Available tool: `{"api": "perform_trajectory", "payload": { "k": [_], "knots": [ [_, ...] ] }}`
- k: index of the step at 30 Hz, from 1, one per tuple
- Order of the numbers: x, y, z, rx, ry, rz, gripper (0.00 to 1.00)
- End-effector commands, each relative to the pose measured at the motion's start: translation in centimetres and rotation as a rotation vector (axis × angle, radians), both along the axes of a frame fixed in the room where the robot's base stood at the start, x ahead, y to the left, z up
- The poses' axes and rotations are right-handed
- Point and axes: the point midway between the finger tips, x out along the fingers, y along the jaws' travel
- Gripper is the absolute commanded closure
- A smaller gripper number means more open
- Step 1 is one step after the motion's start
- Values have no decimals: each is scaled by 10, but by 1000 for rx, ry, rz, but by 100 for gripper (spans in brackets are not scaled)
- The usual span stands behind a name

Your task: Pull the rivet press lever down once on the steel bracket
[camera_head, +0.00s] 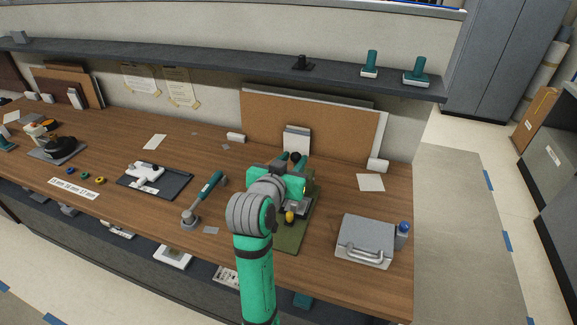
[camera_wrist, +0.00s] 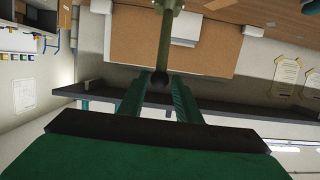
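The lever appears raised. A grey metal piece (camera_head: 298,206), perhaps the steel bracket, is partly visible at the press base near a yellow part (camera_head: 290,216).
A grey metal case (camera_head: 364,238) and a blue-capped bottle (camera_head: 402,232) stand to the right. A cork board (camera_head: 265,122) leans behind, under a dark shelf (camera_head: 200,70).

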Motion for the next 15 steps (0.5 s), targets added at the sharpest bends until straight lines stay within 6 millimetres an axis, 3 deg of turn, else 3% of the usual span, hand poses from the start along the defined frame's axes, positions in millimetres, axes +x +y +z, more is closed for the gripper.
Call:
{"api": "perform_trajectory", "payload": {
  "k": [1,4,15],
  "knots": [
    [6,-3,-2,0,0,-1,70],
    [4,-2,-1,0,-2,0,91],
    [-8,2,-12,-1,-2,0,91]
  ]
}}
